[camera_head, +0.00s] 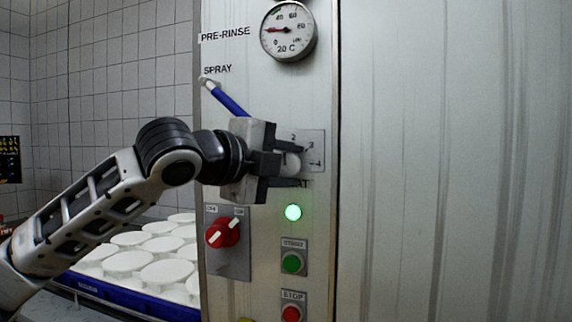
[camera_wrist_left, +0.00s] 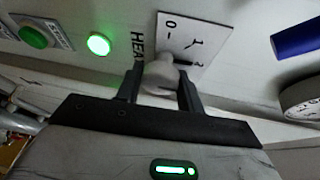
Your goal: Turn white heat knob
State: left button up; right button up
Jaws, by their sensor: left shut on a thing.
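The white heat knob (camera_head: 291,162) sits on a pale numbered plate (camera_head: 314,140) on the metal control panel. My left gripper (camera_head: 290,168) reaches in from the left and is shut on the knob, one finger above it and one below. In the left wrist view the white knob (camera_wrist_left: 160,76) lies between the two dark fingers (camera_wrist_left: 160,88), with a dark pointer line on it. The plate's numbers show beyond it, and the HEAT lettering is partly hidden by a finger. My right gripper is in neither view.
A blue-handled spray lever (camera_head: 230,101) and a round temperature gauge (camera_head: 288,30) are above. Below are a lit green lamp (camera_head: 293,212), a red switch (camera_head: 222,233), a green button (camera_head: 292,262) and a red stop button (camera_head: 291,313). White moulds (camera_head: 166,272) stand in a blue tray at lower left.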

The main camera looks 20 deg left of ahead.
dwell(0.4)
pick_arm(q)
jog(key=o, duration=1)
jog(key=b+v, duration=0.3)
jog(key=v, duration=1.3)
jog(key=shift+d, duration=0.15)
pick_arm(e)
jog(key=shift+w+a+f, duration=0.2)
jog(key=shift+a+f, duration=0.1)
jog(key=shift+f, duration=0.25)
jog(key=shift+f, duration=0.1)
